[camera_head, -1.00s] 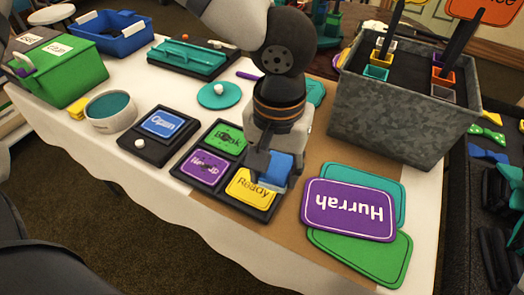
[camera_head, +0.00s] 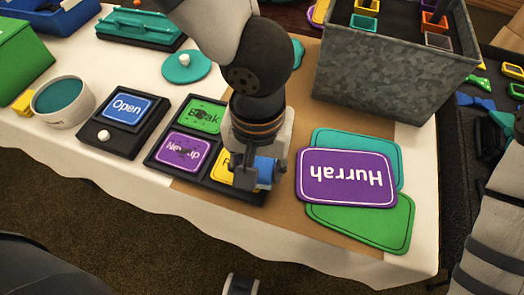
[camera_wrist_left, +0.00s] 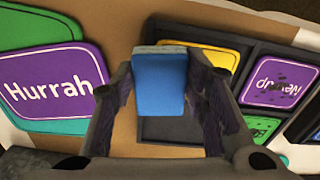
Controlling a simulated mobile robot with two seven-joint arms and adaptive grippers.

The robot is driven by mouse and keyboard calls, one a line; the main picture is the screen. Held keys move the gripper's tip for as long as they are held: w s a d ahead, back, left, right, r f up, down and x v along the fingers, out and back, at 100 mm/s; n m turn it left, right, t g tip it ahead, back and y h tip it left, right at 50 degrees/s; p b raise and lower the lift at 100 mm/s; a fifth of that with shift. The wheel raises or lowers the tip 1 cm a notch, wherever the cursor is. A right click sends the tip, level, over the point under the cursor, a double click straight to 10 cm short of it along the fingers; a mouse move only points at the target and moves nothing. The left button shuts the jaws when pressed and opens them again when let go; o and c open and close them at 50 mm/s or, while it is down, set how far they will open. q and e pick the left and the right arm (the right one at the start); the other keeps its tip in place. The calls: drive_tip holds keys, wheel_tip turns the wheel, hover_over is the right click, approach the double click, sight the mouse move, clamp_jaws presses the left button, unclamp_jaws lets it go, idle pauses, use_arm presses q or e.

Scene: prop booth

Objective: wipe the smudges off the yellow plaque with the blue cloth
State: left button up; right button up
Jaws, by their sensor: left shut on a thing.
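The yellow plaque (camera_head: 221,169) lies in the front right compartment of a black tray (camera_head: 166,151). In the head view my left gripper (camera_head: 252,180) hides most of it, including its lettering. My left gripper is shut on the blue cloth (camera_head: 265,170), a thick folded pad. In the left wrist view the cloth (camera_wrist_left: 160,82) sits between the fingers and overlaps the yellow plaque (camera_wrist_left: 218,58). The strip of plaque beside it shows no clear smudge. Whether the cloth touches the plaque I cannot tell. My right gripper is not in view.
The purple (camera_head: 183,152) and green (camera_head: 203,116) plaques in the tray bear dark smudges. A purple "Hurrah" plaque (camera_head: 346,178) lies on teal and green boards at right. A grey bin (camera_head: 388,80) stands behind. A bowl (camera_head: 62,103) and "Open" plaque (camera_head: 127,108) are at left.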

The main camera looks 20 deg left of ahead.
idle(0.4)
use_arm(q)
drive_tip(key=shift+f, duration=0.95)
